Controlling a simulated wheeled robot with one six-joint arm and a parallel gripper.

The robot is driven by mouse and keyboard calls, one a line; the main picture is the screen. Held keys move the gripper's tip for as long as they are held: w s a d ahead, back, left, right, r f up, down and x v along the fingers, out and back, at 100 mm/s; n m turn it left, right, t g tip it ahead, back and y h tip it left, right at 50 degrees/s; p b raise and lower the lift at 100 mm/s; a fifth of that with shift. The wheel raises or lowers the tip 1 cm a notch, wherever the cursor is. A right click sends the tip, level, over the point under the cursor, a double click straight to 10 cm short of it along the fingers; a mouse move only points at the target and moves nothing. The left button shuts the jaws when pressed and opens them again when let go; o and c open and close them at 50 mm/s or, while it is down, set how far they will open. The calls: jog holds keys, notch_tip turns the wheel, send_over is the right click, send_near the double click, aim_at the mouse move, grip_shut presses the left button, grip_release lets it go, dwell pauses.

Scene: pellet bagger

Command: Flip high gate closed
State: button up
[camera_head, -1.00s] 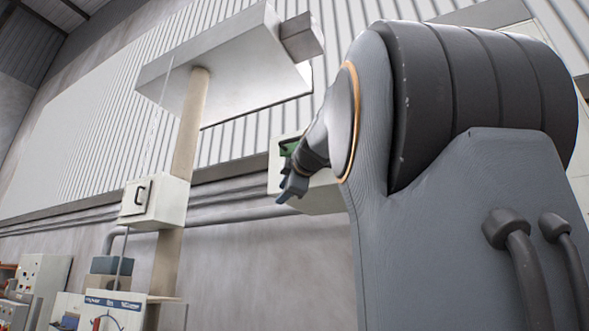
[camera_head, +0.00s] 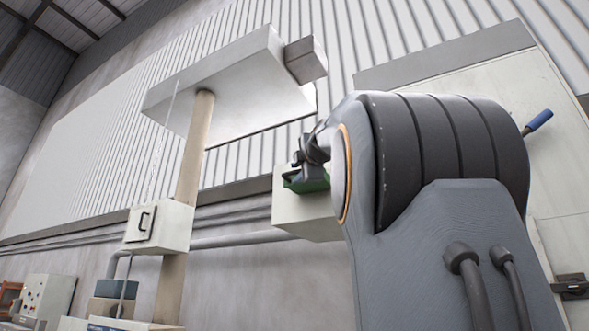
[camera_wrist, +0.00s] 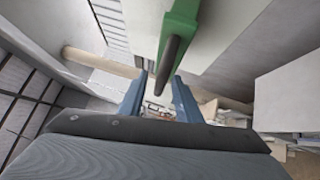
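A green bracket (camera_head: 308,181) is on the front of a pale box (camera_head: 306,212) on the wall side, partly hidden by my arm. In the wrist view the green bracket (camera_wrist: 181,24) carries a dark rounded lever (camera_wrist: 167,66), which points down toward the space between my fingers. My gripper (camera_wrist: 160,76) is open, its two blue-grey fingers apart on either side of the lever's end. I cannot tell whether they touch it. In the head view my gripper (camera_head: 300,165) is small and dark in front of the green bracket. Which part is the high gate is not clear.
A blue-handled lever (camera_head: 538,121) sticks out from a pale panel at the right. A tan post (camera_head: 196,150) carries a white box (camera_head: 158,226) with a black handle and meets a large overhead hood (camera_head: 235,85). Control cabinets (camera_head: 46,295) stand at lower left.

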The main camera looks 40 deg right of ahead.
jog(key=shift+w+d, duration=0.2)
jog(key=shift+w, duration=0.25)
grip_shut()
